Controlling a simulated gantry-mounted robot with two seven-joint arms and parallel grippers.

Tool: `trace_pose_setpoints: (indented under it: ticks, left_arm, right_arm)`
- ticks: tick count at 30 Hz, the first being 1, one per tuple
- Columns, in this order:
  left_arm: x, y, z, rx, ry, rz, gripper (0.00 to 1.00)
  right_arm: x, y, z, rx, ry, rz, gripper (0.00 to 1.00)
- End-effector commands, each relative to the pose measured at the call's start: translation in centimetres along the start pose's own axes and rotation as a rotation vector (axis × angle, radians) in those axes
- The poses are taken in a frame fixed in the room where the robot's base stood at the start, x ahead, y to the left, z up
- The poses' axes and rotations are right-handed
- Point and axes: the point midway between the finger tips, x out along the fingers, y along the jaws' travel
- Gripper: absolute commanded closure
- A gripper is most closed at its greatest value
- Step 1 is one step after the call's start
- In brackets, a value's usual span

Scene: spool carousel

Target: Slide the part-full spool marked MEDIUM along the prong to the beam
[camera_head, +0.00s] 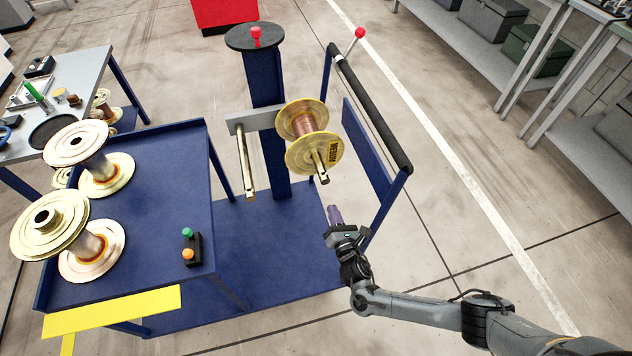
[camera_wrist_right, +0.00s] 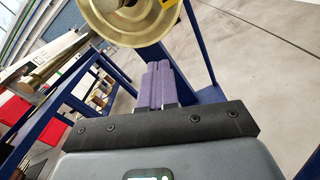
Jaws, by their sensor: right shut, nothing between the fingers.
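The part-full spool (camera_head: 306,133) has pale gold flanges and copper-coloured winding. A yellow label is on its near flange; its lettering is too small to read. It hangs on the right-hand prong (camera_head: 321,172), whose tip sticks out through the near flange. The grey beam (camera_head: 252,119) is at the back on the blue post. In the right wrist view, the spool flange (camera_wrist_right: 128,22) is at the top, beyond the fingers. My right gripper (camera_head: 334,213) is shut and empty, below and in front of the spool, apart from it. My left gripper is not in view.
A second prong (camera_head: 246,163) hangs bare at the left. A blue cart (camera_head: 165,215) holds several spools and a button box (camera_head: 192,248). A blue frame with a black padded handle (camera_head: 370,108) stands close to the spool's right. Floor at the right is clear.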

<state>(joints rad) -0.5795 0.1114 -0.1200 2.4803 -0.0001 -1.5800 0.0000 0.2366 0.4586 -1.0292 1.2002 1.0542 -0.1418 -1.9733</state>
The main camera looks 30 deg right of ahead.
Motion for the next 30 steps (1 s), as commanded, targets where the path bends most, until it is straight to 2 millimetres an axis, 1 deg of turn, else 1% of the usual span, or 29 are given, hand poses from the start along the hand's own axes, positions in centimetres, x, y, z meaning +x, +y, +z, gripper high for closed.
trace_pose_setpoints:
  ticks: [6,8,17,18,23,24,29,30]
  left_arm:
    - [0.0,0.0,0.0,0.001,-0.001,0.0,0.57]
    - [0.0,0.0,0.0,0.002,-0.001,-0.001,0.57]
    - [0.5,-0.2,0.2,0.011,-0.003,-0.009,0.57]
    - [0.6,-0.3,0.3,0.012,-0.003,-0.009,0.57]
    - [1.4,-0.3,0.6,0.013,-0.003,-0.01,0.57]
    - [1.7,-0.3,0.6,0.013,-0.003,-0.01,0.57]
    - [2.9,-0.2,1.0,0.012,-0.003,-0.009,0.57]
    - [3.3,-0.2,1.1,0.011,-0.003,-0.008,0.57]
  right_arm:
    - [0.1,1.5,-0.6,0.583,0.043,0.021,1.0]
    - [0.3,2.1,-0.4,0.751,0.053,0.023,1.0]
    - [1.4,5.8,0.3,1.631,0.115,0.017,1.0]
    - [1.5,6.3,0.3,1.756,0.125,0.012,1.0]
    - [1.8,8.4,0.6,2.275,0.165,-0.016,1.0]
    - [1.9,8.9,0.7,2.408,0.175,-0.024,1.0]
    - [2.1,10.7,1.2,2.945,0.216,-0.068,1.0]
    - [2.2,11.0,1.4,3.081,0.226,-0.081,1.0]
